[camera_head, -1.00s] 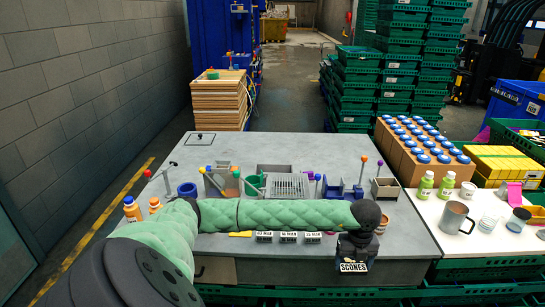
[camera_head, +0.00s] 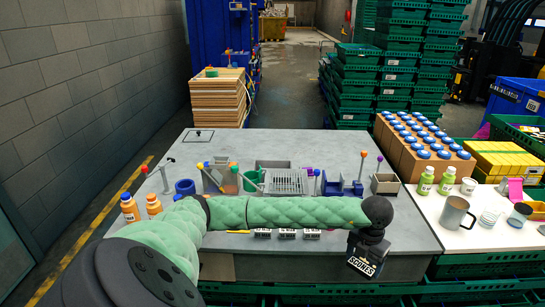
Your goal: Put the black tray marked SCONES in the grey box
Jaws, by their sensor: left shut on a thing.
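The black tray marked SCONES (camera_head: 365,267) hangs tilted from my left gripper (camera_head: 369,241), near the front right edge of the grey table. My left gripper points down and is shut on the tray; its fingers are small and dark against it. A grey open box (camera_head: 385,184) stands at the right side of the table, behind and slightly right of the gripper. Another grey box (camera_head: 272,165) stands at the back middle. I cannot tell which one the task names. My right gripper is not in view.
My left arm spans the table front, above small labelled blocks (camera_head: 287,233). A grey slotted rack (camera_head: 287,182), a blue holder (camera_head: 340,187) and knobbed rods stand at mid-table. Orange bottles (camera_head: 130,208) are at left. A white side table (camera_head: 455,235) holds bottles and a mug.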

